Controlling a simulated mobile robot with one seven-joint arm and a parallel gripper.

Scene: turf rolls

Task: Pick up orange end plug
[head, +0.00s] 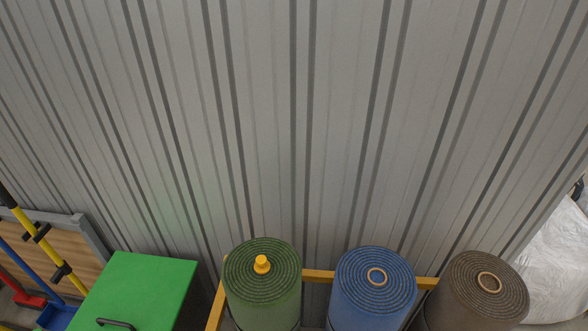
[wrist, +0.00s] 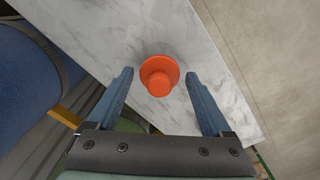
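The orange end plug (wrist: 159,76) shows in the wrist view, a round knob on a wider flange, on a white marble-patterned surface (wrist: 213,62). My gripper (wrist: 158,82) is open in the wrist view, with one blue-grey finger on each side of the plug. There is a gap between each finger and the plug, and nothing is held. The height of the fingers above the surface is hard to tell. Neither the orange plug nor my gripper shows in the head view.
In the head view, a green roll (head: 262,283) with a yellow plug (head: 262,264), a blue roll (head: 374,288) and a brown roll (head: 478,292) stand by a yellow frame (head: 319,275). A green box (head: 137,289) stands left. A corrugated wall (head: 270,120) rises behind.

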